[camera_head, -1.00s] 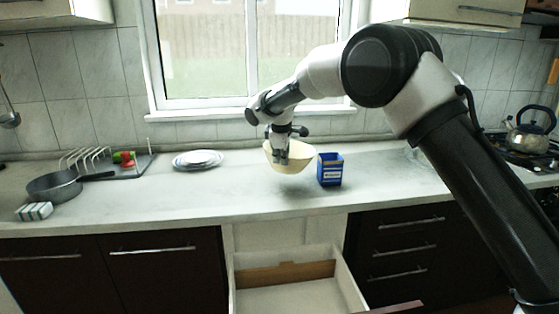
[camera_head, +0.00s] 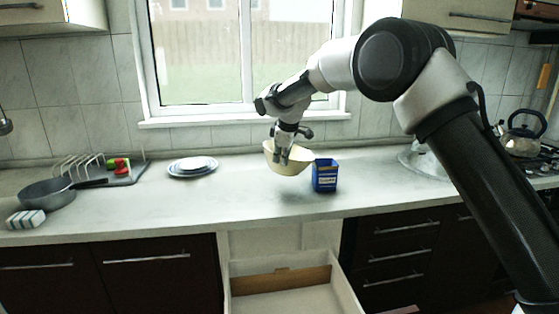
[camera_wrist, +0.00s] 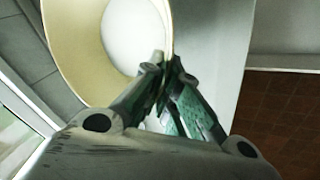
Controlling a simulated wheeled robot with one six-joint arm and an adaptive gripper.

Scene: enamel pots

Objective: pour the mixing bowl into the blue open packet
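The cream mixing bowl (camera_head: 286,162) hangs just above the counter in the head view, tilted somewhat. It also fills the upper left of the wrist view (camera_wrist: 72,42), with white contents or a white inside showing. My gripper (camera_head: 281,157) is shut on the bowl's near rim, one finger on each side of the wall, as the wrist view also shows (camera_wrist: 165,78). The blue open packet (camera_head: 325,176) stands upright on the counter just right of the bowl. Its inside is too small to make out.
Stacked plates (camera_head: 192,167) lie left of the bowl. Farther left are a dish rack (camera_head: 92,172), a dark pan (camera_head: 46,192) and a striped block (camera_head: 26,219). A drawer (camera_head: 285,283) stands open below the counter. A kettle (camera_head: 522,135) is at the far right.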

